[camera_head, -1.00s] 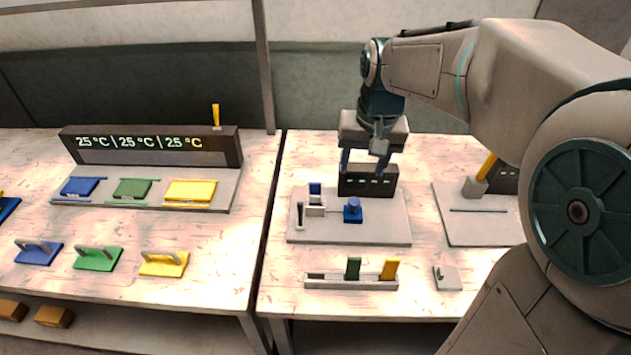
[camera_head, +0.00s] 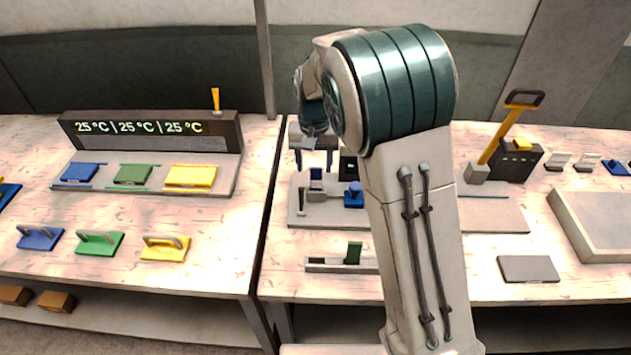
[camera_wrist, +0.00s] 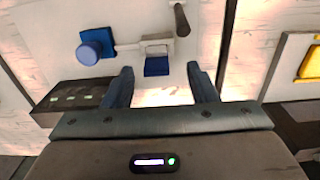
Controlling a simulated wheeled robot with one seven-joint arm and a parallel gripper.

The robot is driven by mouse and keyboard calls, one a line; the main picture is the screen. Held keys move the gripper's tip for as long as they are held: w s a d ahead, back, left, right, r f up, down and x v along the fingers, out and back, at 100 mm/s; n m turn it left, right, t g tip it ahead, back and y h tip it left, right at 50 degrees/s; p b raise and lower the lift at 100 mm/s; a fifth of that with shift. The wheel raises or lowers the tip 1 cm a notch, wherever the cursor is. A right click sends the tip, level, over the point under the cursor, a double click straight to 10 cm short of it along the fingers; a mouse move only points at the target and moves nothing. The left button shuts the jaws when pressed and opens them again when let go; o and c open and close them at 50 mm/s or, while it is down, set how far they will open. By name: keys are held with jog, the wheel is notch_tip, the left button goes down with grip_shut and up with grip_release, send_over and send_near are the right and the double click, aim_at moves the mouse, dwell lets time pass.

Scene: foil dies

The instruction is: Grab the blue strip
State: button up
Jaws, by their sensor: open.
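The blue strip (camera_head: 316,175) stands in a small light holder on a grey plate (camera_head: 330,219) on the right table. In the wrist view the blue strip (camera_wrist: 156,67) shows at the light bracket, between and just beyond my fingertips. My gripper (camera_head: 314,160) is open and empty, pointing down above the holder; its two fingers also show in the wrist view (camera_wrist: 160,77). I cannot tell the exact height gap. A blue knob on a square base (camera_head: 353,195) sits to the right on the same plate.
A rack (camera_head: 322,265) with a green strip (camera_head: 354,252) lies in front. A dark display box (camera_wrist: 75,100) stands behind the holder. My arm covers the middle right. The left table carries blue, green and yellow pieces (camera_head: 165,248).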

aim_at(316, 179)
jog(key=shift+w+d+f+p, duration=0.1)
jog(key=shift+f+p, duration=0.4)
jog(key=shift+f, duration=1.15)
jog(key=shift+w+d+f+p, duration=0.1)
jog(key=shift+f+p, duration=0.35)
jog(key=shift+f, duration=1.15)
jog(key=c, duration=1)
